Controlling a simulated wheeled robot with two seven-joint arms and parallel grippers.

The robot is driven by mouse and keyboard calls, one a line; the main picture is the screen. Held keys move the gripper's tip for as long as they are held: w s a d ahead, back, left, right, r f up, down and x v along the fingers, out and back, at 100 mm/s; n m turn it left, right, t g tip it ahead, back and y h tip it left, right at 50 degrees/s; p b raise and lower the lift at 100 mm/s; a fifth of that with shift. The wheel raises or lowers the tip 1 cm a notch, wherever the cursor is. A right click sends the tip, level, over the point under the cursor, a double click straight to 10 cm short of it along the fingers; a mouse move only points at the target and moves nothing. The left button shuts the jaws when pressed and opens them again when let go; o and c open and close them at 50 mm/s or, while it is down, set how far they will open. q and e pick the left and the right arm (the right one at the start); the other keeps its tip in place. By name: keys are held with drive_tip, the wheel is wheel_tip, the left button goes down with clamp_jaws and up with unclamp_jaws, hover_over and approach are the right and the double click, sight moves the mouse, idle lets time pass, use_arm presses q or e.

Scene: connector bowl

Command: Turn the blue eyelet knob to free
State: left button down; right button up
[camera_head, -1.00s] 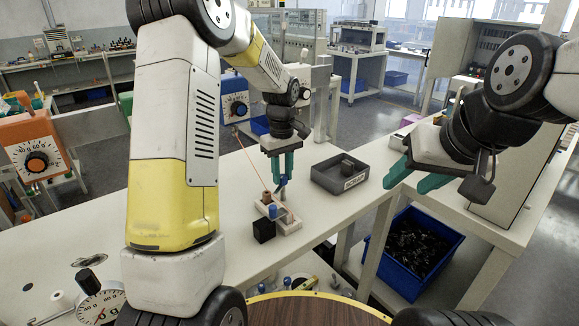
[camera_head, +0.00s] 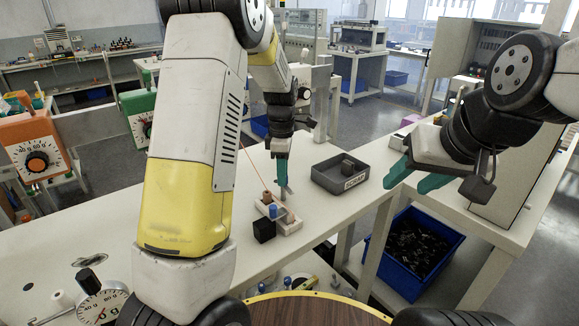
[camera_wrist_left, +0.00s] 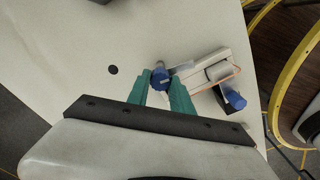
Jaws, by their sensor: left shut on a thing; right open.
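The white connector fixture (camera_head: 291,229) stands on the bench, with a blue knob (camera_head: 273,210) and a brown cylinder (camera_head: 267,197) on it. My left gripper (camera_head: 284,188) points straight down at the fixture's far side. In the left wrist view its green fingers (camera_wrist_left: 164,84) are shut on a blue knob (camera_wrist_left: 160,74), beside a small grey piece at the fixture's end. The second blue knob (camera_wrist_left: 236,101) stands apart, outside the fingers. In the head view the held knob is hidden by the fingers. My right gripper (camera_head: 411,181) is open and empty, above the bench's right part.
A black cube (camera_head: 264,230) sits against the fixture's near side. A thin orange wire runs from the fixture up to the left. A grey labelled tray (camera_head: 340,176) lies to the right. A blue bin (camera_head: 414,254) of dark parts stands below the bench.

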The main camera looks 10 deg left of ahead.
use_arm(q)
drive_tip(key=shift+n, duration=0.9)
drive_tip(key=c, duration=1.1)
unclamp_jaws()
wheel_tip(320, 180, up, 7)
drive_tip(key=shift+f, duration=0.1)
drive_tip(key=shift+r, duration=0.55)
